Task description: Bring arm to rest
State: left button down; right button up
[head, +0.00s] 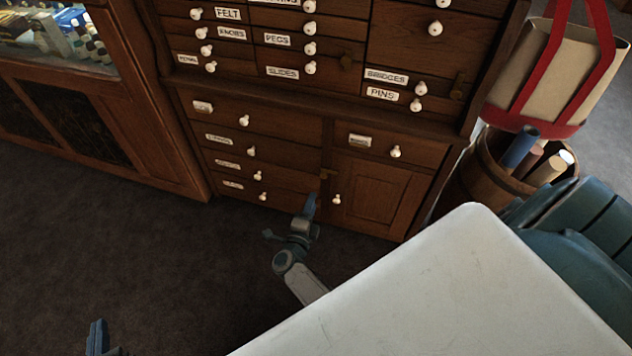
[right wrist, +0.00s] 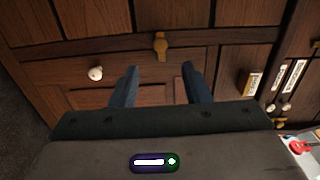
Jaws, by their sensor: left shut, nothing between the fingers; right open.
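My left gripper (head: 97,338) shows at the bottom left edge of the head view, over the dark carpet. It is shut and empty, and its arm is mostly out of frame. My right gripper (head: 308,205) is in front of the wooden drawer cabinet (head: 320,130), near its lower door. In the right wrist view, its two blue fingers (right wrist: 155,88) are spread apart with nothing between them. Beyond them are the door panel, a white knob (right wrist: 96,73) and a brass latch (right wrist: 160,45). I cannot tell whether the fingertips touch the cabinet.
A pale flat surface (head: 450,290) with a rounded corner fills the lower right and hides part of my right arm. A barrel (head: 500,185) with rolled tubes and a teal seat (head: 590,260) stand at the right. A glass-topped case (head: 150,130) is at the left. Dark carpet (head: 130,260) lies clear between.

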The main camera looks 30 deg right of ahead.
jog(key=shift+s+a, duration=0.45)
jog(key=shift+a, duration=0.1)
jog(key=shift+r, duration=0.1)
